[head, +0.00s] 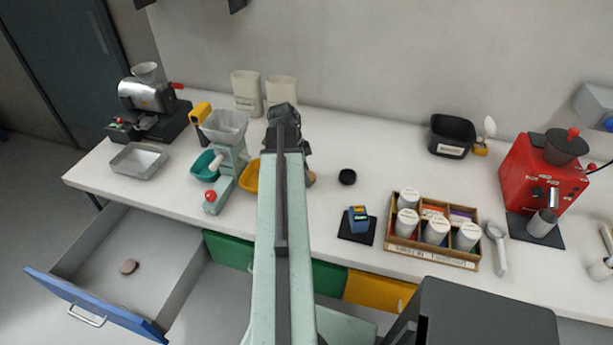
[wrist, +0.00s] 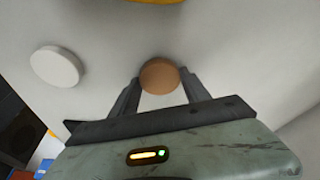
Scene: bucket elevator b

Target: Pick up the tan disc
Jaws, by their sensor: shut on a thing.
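In the wrist view a round tan disc (wrist: 159,75) sits between the two dark fingertips of my gripper (wrist: 160,88), which is shut on it. The space between the fingers behind the disc is empty. In the head view my arm hides most of the gripper over the white counter. A small tan edge (head: 311,178) shows just right of the arm there. Another brownish disc (head: 128,267) lies in the open drawer at the lower left. I cannot tell how high the held disc is above the counter.
A green grinder (head: 226,160) and yellow bin (head: 249,177) stand close left of my arm. A black puck (head: 347,177), a blue device (head: 359,220) and a wooden canister rack (head: 433,232) stand to the right. The drawer (head: 115,320) juts out. A white disc (wrist: 57,66) shows in the wrist view.

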